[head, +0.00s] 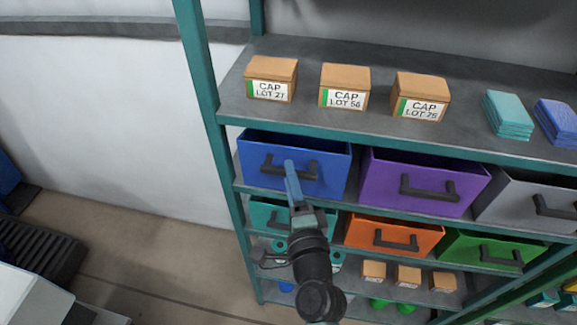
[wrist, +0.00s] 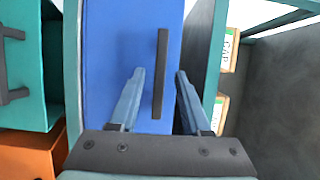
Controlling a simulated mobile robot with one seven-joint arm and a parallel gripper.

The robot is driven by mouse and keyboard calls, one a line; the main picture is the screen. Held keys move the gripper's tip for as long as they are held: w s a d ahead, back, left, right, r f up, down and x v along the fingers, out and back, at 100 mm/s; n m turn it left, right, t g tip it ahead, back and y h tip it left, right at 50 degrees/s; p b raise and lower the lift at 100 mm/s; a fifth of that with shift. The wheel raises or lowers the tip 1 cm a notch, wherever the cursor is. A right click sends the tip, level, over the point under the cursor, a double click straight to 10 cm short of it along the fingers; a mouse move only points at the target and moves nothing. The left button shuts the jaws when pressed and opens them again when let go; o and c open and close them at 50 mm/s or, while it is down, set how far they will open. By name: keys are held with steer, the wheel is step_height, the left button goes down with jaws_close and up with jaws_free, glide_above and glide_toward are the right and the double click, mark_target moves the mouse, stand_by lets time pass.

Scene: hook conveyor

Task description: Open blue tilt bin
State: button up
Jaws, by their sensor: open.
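The blue tilt bin (head: 327,184) sits at the left end of the row under the top shelf, its front much like the neighbouring bins' fronts. Its dark bar handle (head: 270,166) is partly hidden behind my gripper (head: 291,172) in the head view. In the wrist view, the blue bin (wrist: 112,45) fills the middle, and the handle (wrist: 161,100) appears as a long bar. My gripper (wrist: 160,72) is open, with one finger on each side of the handle in the picture. I see no contact, and the depth of the fingertips past the bar is unclear.
A purple bin (head: 385,195) stands to the right, with teal (head: 262,213) and orange (head: 370,233) bins below. Cap boxes (head: 345,78) stand on the shelf above. The teal rack post (head: 208,80) is close on the left. Open floor (head: 150,240) lies left of the rack.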

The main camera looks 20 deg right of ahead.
steer(key=shift+x, duration=1.1)
jaws_close()
stand_by(0.7)
